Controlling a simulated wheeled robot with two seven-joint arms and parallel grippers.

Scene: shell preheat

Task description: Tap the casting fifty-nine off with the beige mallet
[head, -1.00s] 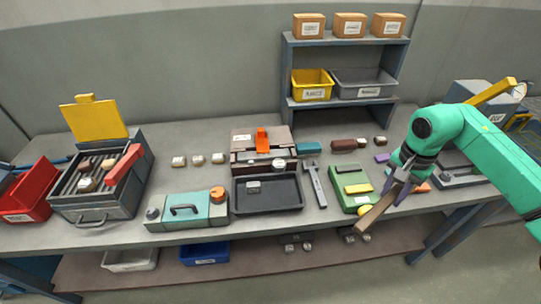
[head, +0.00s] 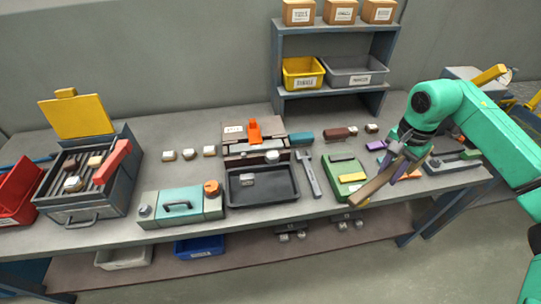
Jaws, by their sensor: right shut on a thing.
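My right gripper (head: 396,156) is shut on a tan, wooden-looking bar. The bar, which I take to be the beige mallet (head: 372,187), slants down to the left over the bench's front edge, beside a green box. I cannot tell its head from its handle. Small metal blocks that may be castings stand in a row (head: 189,154) at the back, in the black tray (head: 262,201), and on the open grill-like heater (head: 84,212). No number is readable, so I cannot tell which is casting fifty-nine. My left gripper is not in view.
The green box (head: 333,187) with a yellow piece is close left of the held bar. A grey tool (head: 310,178), a teal case (head: 152,212) and an orange-topped fixture (head: 236,134) stand along the bench. A shelf (head: 277,70) with bins rises behind. Bare bench lies at the back left.

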